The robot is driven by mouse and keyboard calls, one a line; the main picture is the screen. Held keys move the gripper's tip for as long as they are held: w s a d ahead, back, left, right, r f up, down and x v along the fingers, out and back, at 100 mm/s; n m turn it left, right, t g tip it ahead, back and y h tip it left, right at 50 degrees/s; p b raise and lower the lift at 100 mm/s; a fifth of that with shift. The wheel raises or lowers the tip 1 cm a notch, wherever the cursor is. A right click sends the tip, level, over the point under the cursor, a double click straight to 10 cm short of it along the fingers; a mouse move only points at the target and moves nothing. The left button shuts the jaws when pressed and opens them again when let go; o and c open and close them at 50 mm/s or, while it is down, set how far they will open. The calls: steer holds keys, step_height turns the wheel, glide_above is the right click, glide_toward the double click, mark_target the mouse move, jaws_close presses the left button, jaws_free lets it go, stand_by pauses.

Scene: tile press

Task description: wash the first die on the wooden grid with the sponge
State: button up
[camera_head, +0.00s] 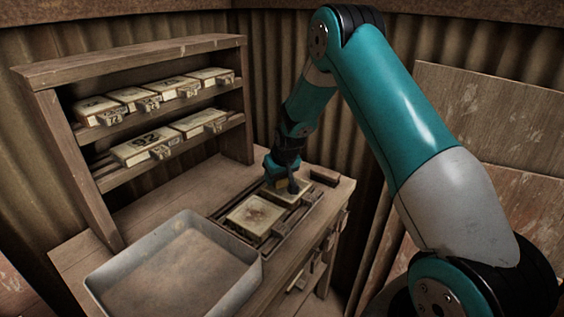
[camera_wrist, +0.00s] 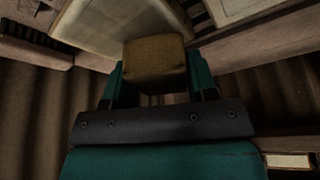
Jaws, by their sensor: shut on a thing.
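In the head view my gripper (camera_head: 283,172) is low over the far end of the wooden grid (camera_head: 234,228). In the wrist view my gripper (camera_wrist: 157,85) is shut on a brownish-yellow sponge (camera_wrist: 155,62). A pale square die (camera_head: 255,215) with a brown stain on its top lies on the near part of the grid. A second pale die (camera_head: 301,187) lies on the far part, partly hidden by my gripper. In the wrist view a pale die (camera_wrist: 95,25) is just beyond the sponge; I cannot tell whether they touch.
A grey metal tray (camera_head: 258,270) stands at the bench's front left, its bottom brownish. A wooden rack (camera_head: 72,150) at the back left holds several numbered dies on two shelves. A dark block (camera_head: 324,176) sits at the bench's far right corner. A corrugated wall is close behind.

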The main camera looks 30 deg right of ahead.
steer(key=shift+r+p, duration=1.15)
steer(key=shift+r, duration=1.05)
